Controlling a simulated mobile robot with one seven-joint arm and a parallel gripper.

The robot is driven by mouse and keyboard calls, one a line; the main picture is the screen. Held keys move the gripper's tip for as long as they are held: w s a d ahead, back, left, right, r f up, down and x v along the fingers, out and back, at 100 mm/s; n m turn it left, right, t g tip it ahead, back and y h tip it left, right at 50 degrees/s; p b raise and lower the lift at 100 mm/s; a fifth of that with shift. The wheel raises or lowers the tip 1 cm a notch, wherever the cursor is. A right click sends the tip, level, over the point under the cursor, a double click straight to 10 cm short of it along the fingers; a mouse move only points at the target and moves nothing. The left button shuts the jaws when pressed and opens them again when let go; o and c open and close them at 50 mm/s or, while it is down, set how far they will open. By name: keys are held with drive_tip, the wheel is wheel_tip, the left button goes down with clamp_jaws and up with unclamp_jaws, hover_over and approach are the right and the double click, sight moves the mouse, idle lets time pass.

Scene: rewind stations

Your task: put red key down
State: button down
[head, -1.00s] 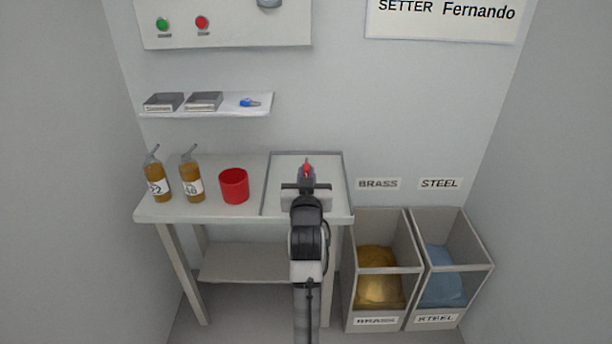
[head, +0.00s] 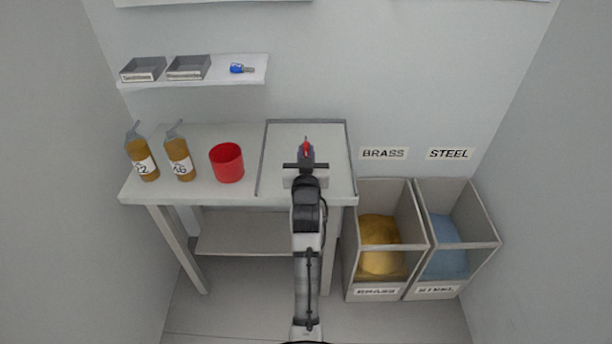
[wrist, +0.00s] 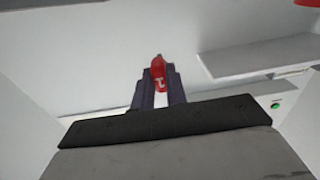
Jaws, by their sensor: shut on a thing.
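The red key (head: 306,148) is small and red, with a pale mark on its face in the wrist view (wrist: 158,72). My gripper (head: 306,157) is shut on it, and the key sticks out beyond the fingertips. In the head view the gripper and key appear over the right, bordered part of the table (head: 335,180). The head view does not clearly show how high the key is above the surface. My wrist covers part of that area.
A red cup (head: 227,163) and two amber bottles (head: 141,158) (head: 180,158) stand on the table's left part. A wall shelf (head: 220,77) holds two small trays and a blue key (head: 241,69). Brass (head: 376,292) and steel (head: 436,288) bins stand on the right.

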wheel_tip(320, 180, down, 10)
drive_tip(key=shift+f+p, duration=0.1)
drive_tip(key=shift+p, duration=0.6)
drive_tip(key=shift+f, duration=0.2)
drive_tip(key=c, duration=1.4)
unclamp_jaws()
drive_tip(key=shift+r, duration=0.1)
drive_tip(key=shift+r, duration=0.1)
